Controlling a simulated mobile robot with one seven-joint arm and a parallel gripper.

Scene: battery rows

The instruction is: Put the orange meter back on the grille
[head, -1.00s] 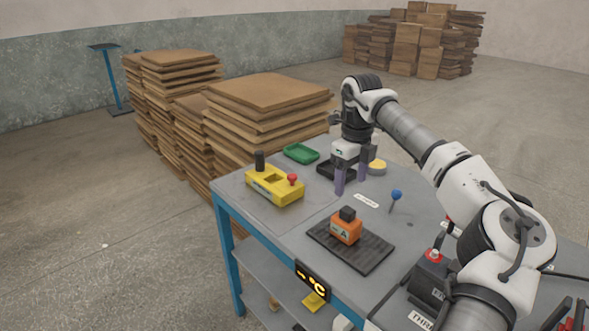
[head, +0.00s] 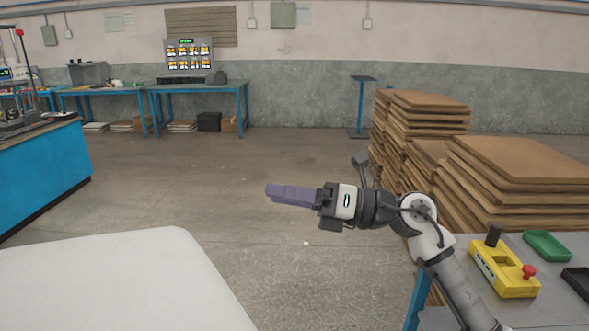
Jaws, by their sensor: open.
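My gripper (head: 272,192) is held in the air over the open floor, pointing left, with its purple fingers seen side-on. It is open, with nothing seen between the fingers. The orange meter and the dark grille are out of view now. In the earlier head view the orange meter sat on the dark ribbed grille on the blue-framed table.
The table corner at right holds a yellow control box (head: 503,270) and a green tray (head: 547,245). Stacked brown boards (head: 520,180) stand behind it. A blue bench (head: 45,165) is at left. A panel of orange displays (head: 188,57) stands far back. The floor between is clear.

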